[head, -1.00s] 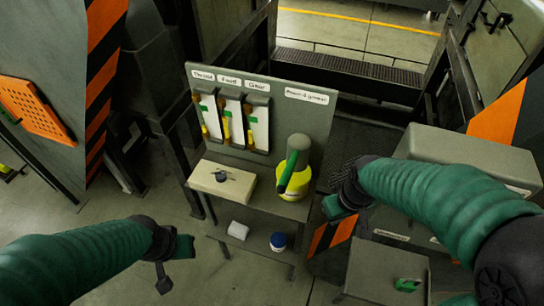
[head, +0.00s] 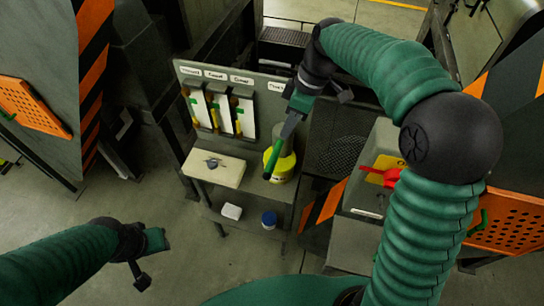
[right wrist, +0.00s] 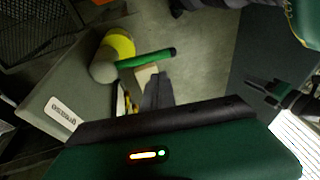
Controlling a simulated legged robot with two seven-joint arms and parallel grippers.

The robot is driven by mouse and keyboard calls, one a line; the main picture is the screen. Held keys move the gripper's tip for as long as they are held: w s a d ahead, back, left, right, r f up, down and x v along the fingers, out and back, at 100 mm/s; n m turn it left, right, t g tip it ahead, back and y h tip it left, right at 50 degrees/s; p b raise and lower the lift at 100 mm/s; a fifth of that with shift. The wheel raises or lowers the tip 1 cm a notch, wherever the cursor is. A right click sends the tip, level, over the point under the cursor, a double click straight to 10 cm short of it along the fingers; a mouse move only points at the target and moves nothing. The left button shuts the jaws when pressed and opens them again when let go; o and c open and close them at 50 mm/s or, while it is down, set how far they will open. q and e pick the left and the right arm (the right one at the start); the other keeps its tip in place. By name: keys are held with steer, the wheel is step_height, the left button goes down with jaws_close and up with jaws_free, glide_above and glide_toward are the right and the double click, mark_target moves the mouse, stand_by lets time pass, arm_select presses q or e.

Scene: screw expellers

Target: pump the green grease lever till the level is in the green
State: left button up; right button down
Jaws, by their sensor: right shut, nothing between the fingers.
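The grease pump, a yellow pot (head: 284,168) with a grey top, stands on the right of the stand's shelf. Its green lever (head: 273,158) slants down across the pot's front. In the right wrist view the lever (right wrist: 146,58) points right from the pot (right wrist: 121,44), just beyond my fingers. My right gripper (head: 286,128) is shut and empty, fingers down, by the lever's upper end; I cannot tell if they touch. The level is not readable. My left gripper (head: 154,242) hangs at lower left, away from the stand; its jaws are unclear.
The stand's back panel (head: 262,92) carries several labels and white holders (head: 220,112). A cream box (head: 214,168) sits left of the pot. Below are a white block (head: 231,211) and a blue-lidded jar (head: 269,220). A red handle (head: 383,172) is at right. Floor in front is clear.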

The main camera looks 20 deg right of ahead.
mark_target(270, 165)
steer(key=p+x, duration=0.3)
steer(key=x, duration=0.8)
steer(key=shift+f, duration=0.2)
steer(key=shift+a+f+p, duration=0.15)
steer(key=shift+f+p, duration=0.2)
steer(key=shift+f, duration=0.2)
